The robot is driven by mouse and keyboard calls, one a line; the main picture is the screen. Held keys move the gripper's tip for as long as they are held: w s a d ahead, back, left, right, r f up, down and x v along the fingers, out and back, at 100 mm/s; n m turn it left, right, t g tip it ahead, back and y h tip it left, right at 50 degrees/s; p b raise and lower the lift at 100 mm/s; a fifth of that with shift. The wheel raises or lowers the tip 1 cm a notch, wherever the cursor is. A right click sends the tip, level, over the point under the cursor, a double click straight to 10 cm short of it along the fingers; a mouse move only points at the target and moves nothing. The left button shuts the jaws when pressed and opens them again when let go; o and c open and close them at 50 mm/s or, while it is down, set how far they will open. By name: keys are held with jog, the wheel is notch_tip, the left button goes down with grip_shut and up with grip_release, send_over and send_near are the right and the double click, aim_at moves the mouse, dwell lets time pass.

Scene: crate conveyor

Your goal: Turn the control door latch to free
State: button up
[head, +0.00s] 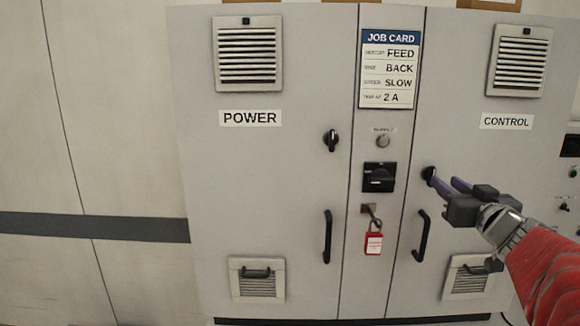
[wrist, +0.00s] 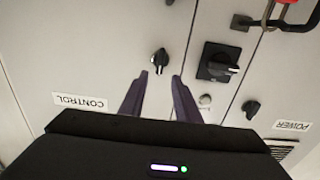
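The CONTROL door (head: 465,130) is the light grey panel on the right of the cabinet. Its latch (head: 428,174) is a small black knob, partly hidden by my purple fingers in the head view. In the wrist view the same latch (wrist: 160,60) is plainly seen, its grip roughly upright in the picture. My gripper (head: 447,182) is just in front of the latch. In the wrist view the fingers of my gripper (wrist: 159,78) are apart, pointing at the latch with nothing between them. Whether they touch it I cannot tell.
The POWER door has its own black latch (head: 331,140). Between the doors are a job card (head: 388,70), a black rotary switch (head: 379,177) and a red padlock (head: 374,243). A black door handle (head: 421,236) stands out below the control latch.

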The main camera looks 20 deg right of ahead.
aim_at(434, 173)
jog(key=shift+x, duration=3.2)
jog(key=shift+c, duration=0.2)
